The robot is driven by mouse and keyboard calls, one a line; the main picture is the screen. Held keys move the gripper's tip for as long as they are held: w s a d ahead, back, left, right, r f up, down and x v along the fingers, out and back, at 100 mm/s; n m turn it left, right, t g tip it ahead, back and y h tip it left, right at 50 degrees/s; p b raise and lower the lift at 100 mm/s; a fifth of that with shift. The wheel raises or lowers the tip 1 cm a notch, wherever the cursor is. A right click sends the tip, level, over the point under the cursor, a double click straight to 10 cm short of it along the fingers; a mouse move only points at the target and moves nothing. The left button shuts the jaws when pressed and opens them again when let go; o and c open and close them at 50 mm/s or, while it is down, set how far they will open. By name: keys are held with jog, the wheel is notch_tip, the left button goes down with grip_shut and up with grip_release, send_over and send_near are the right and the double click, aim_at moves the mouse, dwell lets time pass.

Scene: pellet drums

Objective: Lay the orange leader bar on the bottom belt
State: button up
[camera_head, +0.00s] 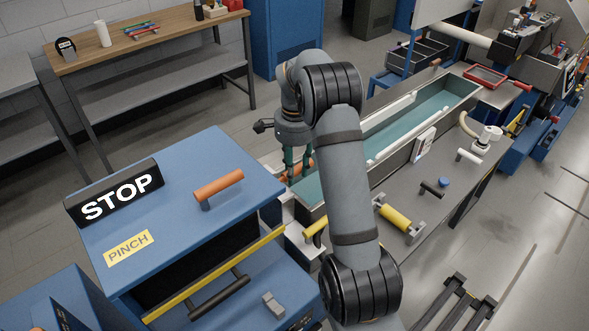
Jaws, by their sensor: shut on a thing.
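My gripper (295,165) points down at the near left end of the long trough, its teal fingers shut on an orange bar (304,166). Only part of this bar shows, because my fingers and arm cover the rest. A teal belt (415,118) runs along the bottom of the trough, away to the upper right. The held bar is over or near the belt's near end; I cannot tell whether it touches the belt.
A blue housing (160,215) with a STOP sign (115,195) and another orange bar-shaped handle (218,186) stands at the left. The trough's side walls (427,141) flank the belt. A yellow roller (394,217) and small handles lie on the right side top.

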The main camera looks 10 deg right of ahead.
jog(key=shift+f, duration=0.1)
jog(key=o, duration=1.3)
notch_tip(320, 180, up, 12)
notch_tip(320, 180, down, 12)
jog(key=shift+r, duration=0.25)
